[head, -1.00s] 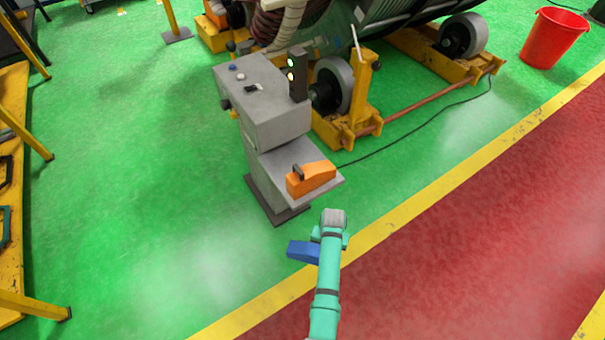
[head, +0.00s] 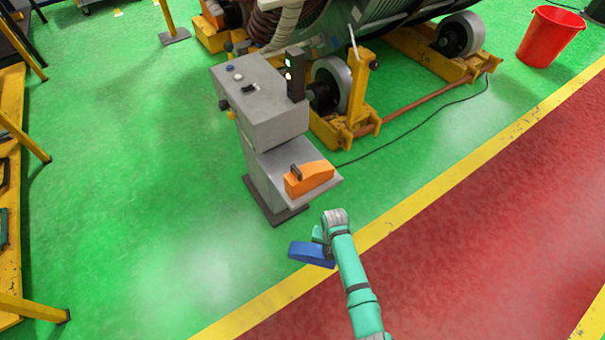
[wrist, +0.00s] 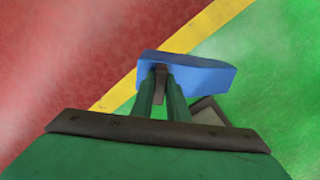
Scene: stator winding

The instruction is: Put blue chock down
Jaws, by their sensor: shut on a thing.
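The blue chock (head: 311,254) is a wedge in my gripper (head: 322,243), in front of the grey pedestal in the head view. In the wrist view the blue chock (wrist: 205,74) lies across the tips of my green fingers (wrist: 160,90), which are shut on its dark handle. Behind it in that view are the yellow line and the green and red floor. I cannot tell how high the chock is above the floor. Part of the chock is hidden by my gripper in the head view.
An orange chock (head: 309,178) sits on the shelf of the grey pedestal (head: 262,120). Wheels on a yellow frame (head: 345,130) stand behind, with a cable on the floor. A red bucket (head: 551,37) is at the upper right. Green floor left of the pedestal is clear.

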